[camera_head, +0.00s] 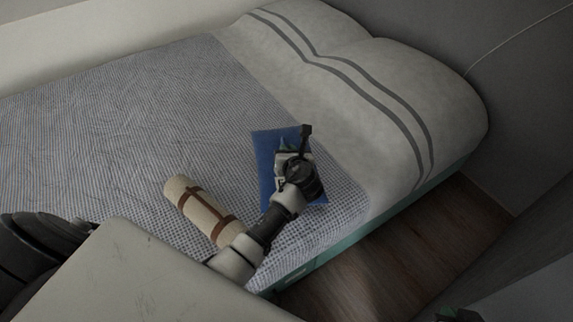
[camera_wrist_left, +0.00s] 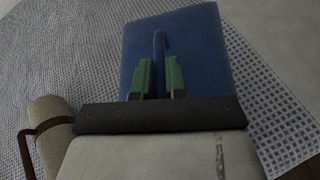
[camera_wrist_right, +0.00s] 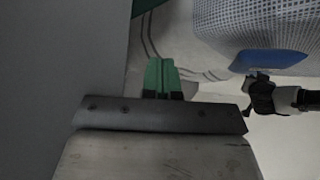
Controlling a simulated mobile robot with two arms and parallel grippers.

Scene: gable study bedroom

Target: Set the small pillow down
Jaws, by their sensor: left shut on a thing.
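The small pillow (camera_head: 266,158) is blue and rectangular, over the patterned bed cover near the bed's front edge. It fills the middle of the left wrist view (camera_wrist_left: 195,45) and partly shows in the right wrist view (camera_wrist_right: 268,60). My left gripper (camera_head: 286,148) is above the pillow, its green fingers (camera_wrist_left: 160,78) shut on a pinched fold of it. The arm hides part of the pillow. I cannot tell whether the pillow's underside rests fully on the cover. My right gripper (camera_wrist_right: 161,76) is shut and empty, away from the bed; it barely shows at the head view's lower right.
A cream roll (camera_head: 202,210) with brown straps lies on the bed left of the pillow. A large striped white pillow (camera_head: 350,65) lies at the bed's head. The patterned cover (camera_head: 130,110) is clear further back. Wooden floor (camera_head: 400,245) lies beyond the bed's edge.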

